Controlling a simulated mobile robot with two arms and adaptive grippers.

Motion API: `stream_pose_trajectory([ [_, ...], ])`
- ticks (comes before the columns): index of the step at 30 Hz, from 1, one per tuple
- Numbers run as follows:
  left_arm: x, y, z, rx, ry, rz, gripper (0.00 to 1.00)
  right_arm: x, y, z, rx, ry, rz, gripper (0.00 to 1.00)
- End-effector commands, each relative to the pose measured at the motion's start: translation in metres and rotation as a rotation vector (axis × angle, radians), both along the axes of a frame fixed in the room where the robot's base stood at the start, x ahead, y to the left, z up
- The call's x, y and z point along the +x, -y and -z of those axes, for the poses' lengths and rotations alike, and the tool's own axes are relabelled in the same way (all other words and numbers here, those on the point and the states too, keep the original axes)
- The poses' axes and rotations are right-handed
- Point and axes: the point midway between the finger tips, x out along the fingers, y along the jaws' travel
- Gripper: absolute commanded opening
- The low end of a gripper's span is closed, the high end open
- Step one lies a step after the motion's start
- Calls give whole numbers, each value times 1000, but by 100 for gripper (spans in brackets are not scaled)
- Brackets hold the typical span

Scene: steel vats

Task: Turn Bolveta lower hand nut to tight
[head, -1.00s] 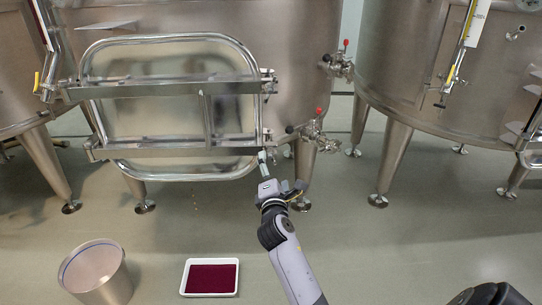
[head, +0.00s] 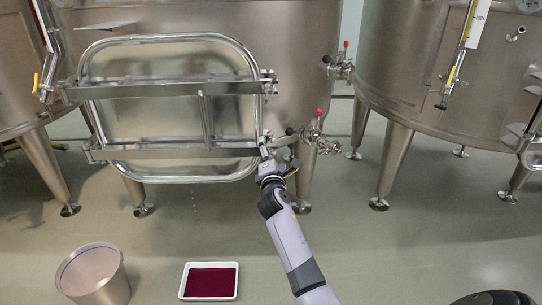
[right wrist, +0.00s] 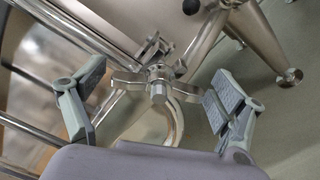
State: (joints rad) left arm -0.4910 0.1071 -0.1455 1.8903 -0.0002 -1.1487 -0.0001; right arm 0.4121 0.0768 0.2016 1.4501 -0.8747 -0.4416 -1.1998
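The steel vat's rectangular door (head: 150,118) is closed against the vat, with two horizontal bars across it. The lower hand nut (right wrist: 158,90), a steel nut with wing-like arms, sits at the lower bar's right end. In the head view my right gripper (head: 266,152) is at this end and hides much of the nut. In the right wrist view my right gripper (right wrist: 160,112) is open, with one finger on each side of the nut. The fingers look apart from its arms. My left gripper is not in view.
Valves with red knobs (head: 319,112) stick out right of the door. Vat legs (head: 305,175) stand close to my right arm. Drops fall below the door. A white tray (head: 183,284) of dark red liquid and a steel bucket (head: 98,275) stand on the floor.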

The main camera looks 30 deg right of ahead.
Motion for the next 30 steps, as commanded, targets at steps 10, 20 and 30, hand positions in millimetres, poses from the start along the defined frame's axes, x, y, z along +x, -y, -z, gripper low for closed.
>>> stream_pose_trajectory([
  [10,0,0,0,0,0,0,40,0,0,0,0,0,0,63],
  [20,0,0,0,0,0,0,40,0,0,0,0,-1,0,45],
  [30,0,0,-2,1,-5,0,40,0,0,1,77,47,1,45],
])
